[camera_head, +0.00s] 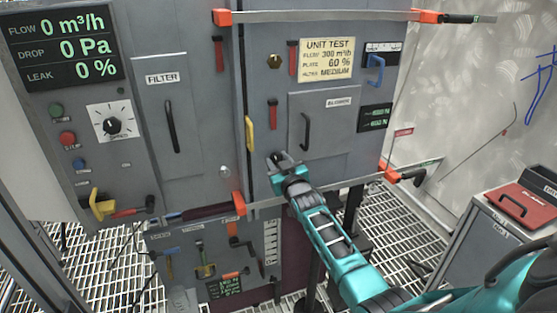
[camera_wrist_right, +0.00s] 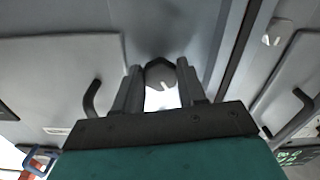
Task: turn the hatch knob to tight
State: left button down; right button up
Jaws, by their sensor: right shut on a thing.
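The hatch knob is a small dark knob with a white mark, seen in the wrist view (camera_wrist_right: 160,72) between my two fingers. My right gripper (camera_head: 281,160) is at the lower left of the blower panel door in the head view, shut on the knob. It also shows in the wrist view (camera_wrist_right: 162,90), with one finger on each side of the knob. In the head view my fingers mostly hide the knob. I cannot read from these frames how far it is turned. My left gripper is not in view.
The blower door handle (camera_head: 306,131) is just right of my right gripper. A yellow handle (camera_head: 249,135) is on its left. A red-handled clamp bar (camera_head: 320,194) runs below. A grey cabinet with a red case (camera_head: 520,207) stands at the right.

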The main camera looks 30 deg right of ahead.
jog(key=m, duration=0.4)
jog(key=shift+p, duration=0.3)
jog(key=shift+m, duration=0.7)
jog(key=o, duration=0.8)
